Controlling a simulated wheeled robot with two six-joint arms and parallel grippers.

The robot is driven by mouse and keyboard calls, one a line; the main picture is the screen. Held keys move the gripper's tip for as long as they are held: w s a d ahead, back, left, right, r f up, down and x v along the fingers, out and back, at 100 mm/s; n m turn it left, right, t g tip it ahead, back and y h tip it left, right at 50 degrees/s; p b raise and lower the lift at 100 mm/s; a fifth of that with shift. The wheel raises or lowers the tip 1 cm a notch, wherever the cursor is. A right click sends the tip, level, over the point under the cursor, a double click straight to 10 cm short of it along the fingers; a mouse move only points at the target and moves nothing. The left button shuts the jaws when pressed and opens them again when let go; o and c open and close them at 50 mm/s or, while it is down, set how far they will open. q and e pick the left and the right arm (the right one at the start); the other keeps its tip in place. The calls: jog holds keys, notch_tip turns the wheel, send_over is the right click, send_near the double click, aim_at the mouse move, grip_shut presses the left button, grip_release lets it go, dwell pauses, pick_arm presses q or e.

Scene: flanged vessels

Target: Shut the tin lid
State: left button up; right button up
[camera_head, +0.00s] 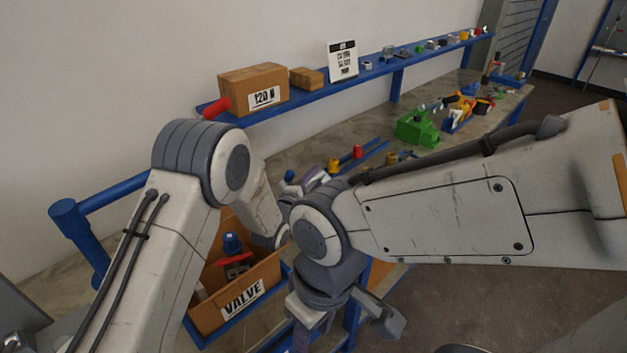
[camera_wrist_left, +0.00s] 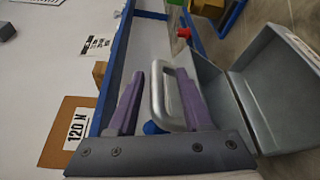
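The grey metal tin (camera_wrist_left: 285,90) shows at the right of the left wrist view. A flat grey panel that looks like its lid (camera_wrist_left: 218,82) stands at an angle to it, and a silver loop handle (camera_wrist_left: 168,95) rises beside this panel. My left gripper (camera_wrist_left: 160,100) is open, with its purple fingers on either side of the handle; I see a gap on the left, and cannot tell about contact on the right. In the head view my left gripper (camera_head: 314,178) is mostly hidden, and my arms hide the tin. My right gripper (camera_head: 308,338) hangs low; its fingers are barely visible.
A VALVE carton (camera_head: 240,290) stands in front at lower left. A 120 N carton (camera_head: 253,90) sits on the blue wall shelf (camera_head: 375,72). A green block (camera_head: 417,130) and several small parts lie on the bench behind my right arm.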

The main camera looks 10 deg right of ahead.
pick_arm(q)
jog(key=shift+r, duration=0.2)
jog(key=shift+w+r, duration=0.1)
jog(key=shift+r, duration=0.2)
jog(key=s+d+r+b, duration=0.4)
jog(key=s+d+r, duration=0.3)
jog(key=d+r, duration=0.2)
jog(key=shift+s+r, duration=0.3)
jog(key=shift+r, duration=0.3)
